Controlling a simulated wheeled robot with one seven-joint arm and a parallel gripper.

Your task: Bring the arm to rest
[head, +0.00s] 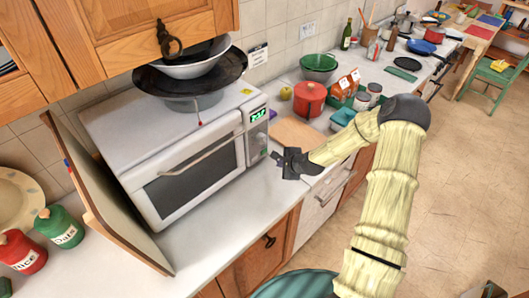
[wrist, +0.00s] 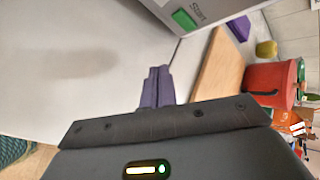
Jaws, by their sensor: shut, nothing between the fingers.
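My gripper (head: 278,158) is at the end of my raised, bent arm, in front of the right side of the white microwave (head: 195,160). In the wrist view my gripper's fingers (wrist: 157,85) are together with nothing between them. They are over the white counter, near the microwave's corner with its green Start button (wrist: 184,19). I cannot tell whether the fingertips touch anything.
A cutting board (head: 296,132), a red pot (head: 310,98) and a green bowl (head: 319,66) stand right of the microwave. A wooden board (head: 105,200) leans on its left. Bowls (head: 190,75) are stacked on top.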

